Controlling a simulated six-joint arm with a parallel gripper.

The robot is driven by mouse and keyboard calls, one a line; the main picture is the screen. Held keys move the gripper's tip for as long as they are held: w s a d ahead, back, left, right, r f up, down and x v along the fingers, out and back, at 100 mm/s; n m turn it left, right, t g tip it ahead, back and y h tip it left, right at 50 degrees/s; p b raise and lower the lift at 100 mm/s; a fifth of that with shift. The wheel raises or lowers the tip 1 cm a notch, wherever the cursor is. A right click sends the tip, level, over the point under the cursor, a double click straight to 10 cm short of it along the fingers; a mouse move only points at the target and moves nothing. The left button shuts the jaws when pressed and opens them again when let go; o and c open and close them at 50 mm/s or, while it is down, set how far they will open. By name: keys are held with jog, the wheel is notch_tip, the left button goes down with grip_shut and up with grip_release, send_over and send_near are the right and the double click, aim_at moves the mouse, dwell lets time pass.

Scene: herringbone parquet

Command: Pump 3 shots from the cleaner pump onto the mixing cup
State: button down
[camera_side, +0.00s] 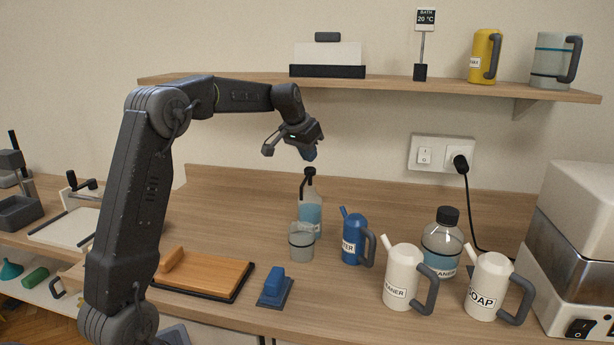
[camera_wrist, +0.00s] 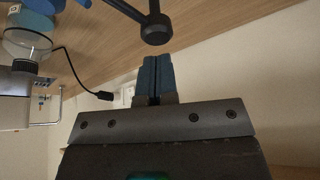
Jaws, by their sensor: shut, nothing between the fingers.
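The cleaner pump (camera_side: 311,216) is a clear bottle of blue liquid with a black pump head, upright on the bench. Its black pump head shows in the wrist view (camera_wrist: 156,30), close beyond my fingertips. The mixing cup (camera_side: 301,246) is a clear greyish beaker standing upright just in front of the pump bottle, partly covering it. My gripper (camera_side: 309,154) is above the pump head, apart from it as far as I can tell. Its blue fingers show in the wrist view (camera_wrist: 156,62), pressed together with nothing between them.
A blue jug (camera_side: 353,238), white cleaner jug (camera_side: 399,268), black-capped bottle (camera_side: 442,237) and soap jug (camera_side: 487,281) stand to the right. A wooden board (camera_side: 205,270) and a blue-handled block (camera_side: 274,288) lie in front. A shelf (camera_side: 400,87) runs above.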

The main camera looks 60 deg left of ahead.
aim_at(310, 168)
dwell(0.3)
jog(key=shift+f, duration=1.75)
jog(key=shift+r, duration=1.35)
jog(key=shift+f, duration=0.1)
